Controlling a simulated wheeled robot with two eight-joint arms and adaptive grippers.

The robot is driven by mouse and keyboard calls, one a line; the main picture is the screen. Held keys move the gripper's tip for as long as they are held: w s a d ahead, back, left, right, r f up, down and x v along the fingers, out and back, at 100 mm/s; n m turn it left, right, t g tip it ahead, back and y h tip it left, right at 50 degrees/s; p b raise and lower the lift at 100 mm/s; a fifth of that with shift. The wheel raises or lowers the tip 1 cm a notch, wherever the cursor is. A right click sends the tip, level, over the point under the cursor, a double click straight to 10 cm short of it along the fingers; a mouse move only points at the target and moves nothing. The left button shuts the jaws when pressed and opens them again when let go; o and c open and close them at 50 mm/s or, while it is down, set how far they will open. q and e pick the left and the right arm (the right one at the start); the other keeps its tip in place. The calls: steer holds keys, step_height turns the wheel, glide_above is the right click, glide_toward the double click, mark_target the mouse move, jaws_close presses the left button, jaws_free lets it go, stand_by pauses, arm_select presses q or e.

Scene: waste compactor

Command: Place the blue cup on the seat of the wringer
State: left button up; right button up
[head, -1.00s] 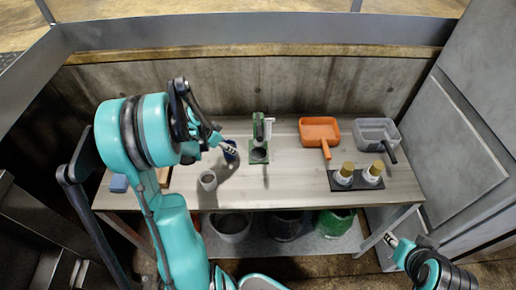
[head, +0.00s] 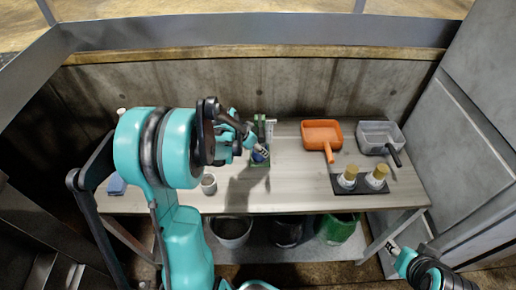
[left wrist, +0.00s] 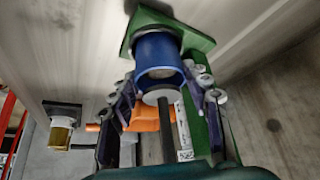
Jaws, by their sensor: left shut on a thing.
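The blue cup (head: 258,157) is between the fingers of my left gripper (head: 263,151), over the lower front part of the green wringer (head: 261,128). In the left wrist view the blue cup (left wrist: 160,62) lines up with the round dark seat on the green base (left wrist: 199,41). Whether it touches the seat I cannot tell. The left gripper (left wrist: 165,104) is shut on it. A grey press disc (left wrist: 158,96) on a dark rod is close to the cup's open end. My right gripper (head: 393,248) is off the table's front right; its opening is unclear.
A grey cup (head: 209,184) stands left of the wringer. An orange scoop (head: 322,135), a grey scoop (head: 376,134) and a dark tray (head: 364,190) with two gold-topped bottles are to the right. Several buckets stand below the table.

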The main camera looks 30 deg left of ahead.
arm_select(q)
steer(key=shift+f, duration=0.1)
steer(key=o, duration=0.9)
steer(key=shift+r, duration=0.25)
steer(key=p+v, duration=0.4)
steer(key=v, duration=0.7)
steer(key=shift+s+r, duration=0.3)
